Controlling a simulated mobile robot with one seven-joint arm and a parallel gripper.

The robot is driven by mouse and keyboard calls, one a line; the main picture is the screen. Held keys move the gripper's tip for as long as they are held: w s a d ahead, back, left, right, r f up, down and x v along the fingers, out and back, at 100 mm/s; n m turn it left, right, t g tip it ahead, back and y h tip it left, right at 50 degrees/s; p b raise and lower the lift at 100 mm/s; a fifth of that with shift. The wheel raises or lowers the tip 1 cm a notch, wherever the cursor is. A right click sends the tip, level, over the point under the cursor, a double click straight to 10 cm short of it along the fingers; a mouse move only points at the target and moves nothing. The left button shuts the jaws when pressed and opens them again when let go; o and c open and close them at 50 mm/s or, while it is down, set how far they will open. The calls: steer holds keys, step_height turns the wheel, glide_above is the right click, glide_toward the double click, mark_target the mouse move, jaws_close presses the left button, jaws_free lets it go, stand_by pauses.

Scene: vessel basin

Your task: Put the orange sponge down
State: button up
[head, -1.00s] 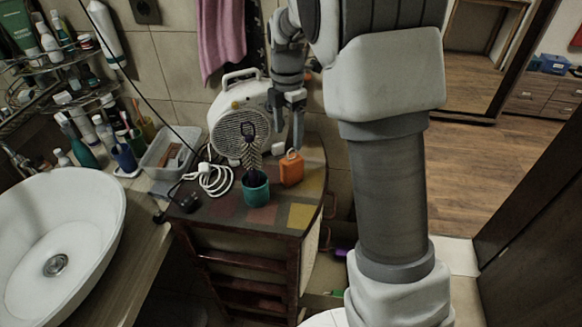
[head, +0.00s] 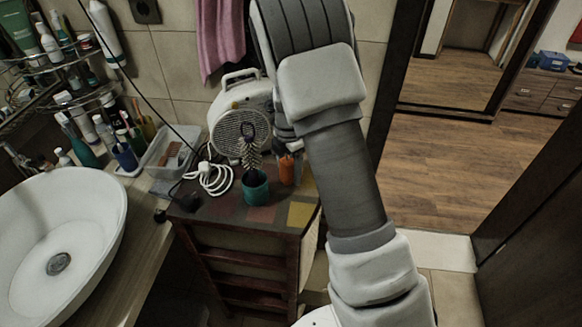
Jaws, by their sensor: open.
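The orange sponge (head: 286,170) sits upright on the top of the small wooden cabinet (head: 235,209), just right of the teal cup with a brush in it. My gripper (head: 289,156) is open and down at the sponge, with grey finger parts close to its top and right side. My own arm hides much of the gripper and part of the sponge. I cannot tell whether the fingers touch it.
The teal cup (head: 256,188) stands close left of the sponge. A white fan heater (head: 240,122) is behind, with a coiled white cable (head: 214,180) in front. A white basin (head: 62,240) is at left. The cabinet's front right corner is clear.

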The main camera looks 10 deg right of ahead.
steer(key=shift+f, duration=0.2)
jaws_close()
stand_by(0.3)
steer(key=shift+r, duration=0.2)
